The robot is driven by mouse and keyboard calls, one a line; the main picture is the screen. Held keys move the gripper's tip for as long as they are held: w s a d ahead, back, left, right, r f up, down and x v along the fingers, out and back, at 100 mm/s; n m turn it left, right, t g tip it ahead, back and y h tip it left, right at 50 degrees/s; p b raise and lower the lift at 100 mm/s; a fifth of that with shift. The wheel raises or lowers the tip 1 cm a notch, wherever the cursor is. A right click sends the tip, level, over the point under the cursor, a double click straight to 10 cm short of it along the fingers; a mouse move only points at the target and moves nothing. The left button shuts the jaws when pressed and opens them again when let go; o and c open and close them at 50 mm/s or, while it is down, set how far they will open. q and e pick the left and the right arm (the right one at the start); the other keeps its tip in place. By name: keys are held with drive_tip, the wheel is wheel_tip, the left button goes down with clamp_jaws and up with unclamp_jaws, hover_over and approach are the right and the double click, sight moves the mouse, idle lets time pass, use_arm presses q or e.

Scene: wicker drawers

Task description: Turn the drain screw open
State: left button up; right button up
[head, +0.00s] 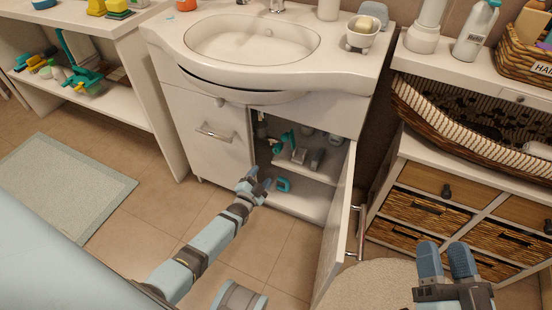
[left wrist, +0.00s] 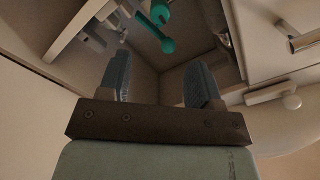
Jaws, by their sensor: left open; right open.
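The cabinet under the sink (head: 265,52) stands open, its right door (head: 335,235) swung out. A teal fitting (head: 287,141) shows in the upper part of the opening. A teal part also shows beyond my fingers in the left wrist view (left wrist: 157,34). I cannot tell for sure which part is the drain screw. My left gripper (head: 256,180) is open and empty at the cabinet's mouth, below and left of the upper teal fitting and apart from it. Its spread fingers show in the left wrist view (left wrist: 158,82). My right gripper (head: 445,252) is open and empty at the lower right.
The cabinet shelf (head: 315,172) holds small grey items. Another teal object (head: 283,185) lies lower, just right of my left gripper. Wicker drawers (head: 425,212) stand at right.

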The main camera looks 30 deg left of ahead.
sight(276, 152)
use_arm(q)
drive_tip(key=w+b, duration=0.1)
drive_tip(key=w, duration=0.3)
drive_tip(key=w+b, duration=0.2)
drive_tip(key=w, duration=0.2)
drive_tip(key=w+b, duration=0.1)
drive_tip(key=w, duration=0.3)
drive_tip(key=shift+a+f+b, duration=0.1)
drive_tip(key=shift+a+b, duration=0.2)
drive_tip(key=shift+b, duration=0.1)
drive_tip(key=shift+w, duration=0.65)
use_arm(e)
wheel_tip(276, 152, down, 7)
drive_tip(key=g, duration=0.2)
drive_tip(key=shift+w+a+n+g, duration=0.15)
drive_tip(key=shift+a+n+g, duration=0.15)
drive_tip(key=shift+a+g, duration=0.1)
use_arm(q)
drive_tip(key=c, duration=0.9)
